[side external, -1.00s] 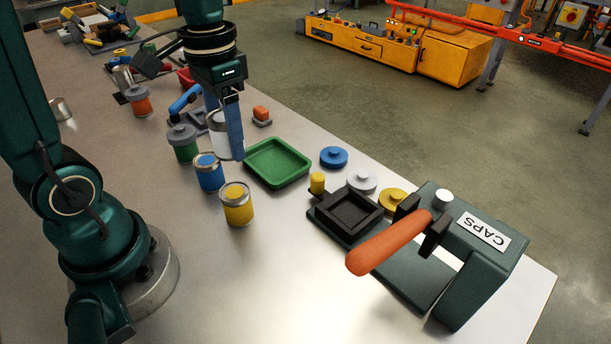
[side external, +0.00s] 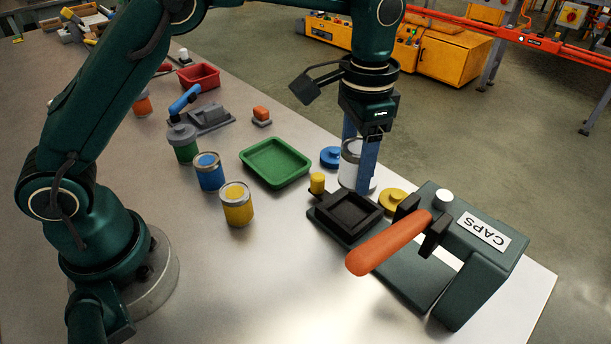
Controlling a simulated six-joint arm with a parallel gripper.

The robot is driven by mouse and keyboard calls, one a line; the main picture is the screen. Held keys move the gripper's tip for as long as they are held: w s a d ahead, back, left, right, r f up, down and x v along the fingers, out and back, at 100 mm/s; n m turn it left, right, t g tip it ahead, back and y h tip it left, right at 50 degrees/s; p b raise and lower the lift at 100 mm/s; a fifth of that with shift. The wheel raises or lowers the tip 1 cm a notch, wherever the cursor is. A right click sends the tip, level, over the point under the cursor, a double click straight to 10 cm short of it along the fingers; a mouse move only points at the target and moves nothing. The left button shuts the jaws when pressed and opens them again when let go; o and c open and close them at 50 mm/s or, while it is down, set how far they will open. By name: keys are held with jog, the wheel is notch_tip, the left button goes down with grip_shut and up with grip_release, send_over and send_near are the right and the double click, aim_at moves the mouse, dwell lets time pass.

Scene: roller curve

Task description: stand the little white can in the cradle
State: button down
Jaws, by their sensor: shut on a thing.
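The little white can (side external: 350,170) is upright between the two blue fingers of my gripper (side external: 358,175), which is shut on it. One finger covers part of its right side. The can is just behind the black square cradle (side external: 348,214), near the back edge of the table. I cannot tell how high it is above the table. The cradle is an empty square recess with a raised rim, on the dark base in front of the press marked CAPS (side external: 480,232).
The press's orange handle (side external: 390,243) reaches over the base, right of the cradle. A yellow cap (side external: 392,199) and a blue cap (side external: 330,156) lie near the can. A green tray (side external: 275,163), a yellow can (side external: 237,204) and a blue can (side external: 209,172) stand to the left.

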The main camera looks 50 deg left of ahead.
jog(key=shift+d+f, duration=0.1)
jog(key=shift+f, duration=2.45)
jog(key=shift+s+f, duration=0.1)
jog(key=shift+f, duration=0.6)
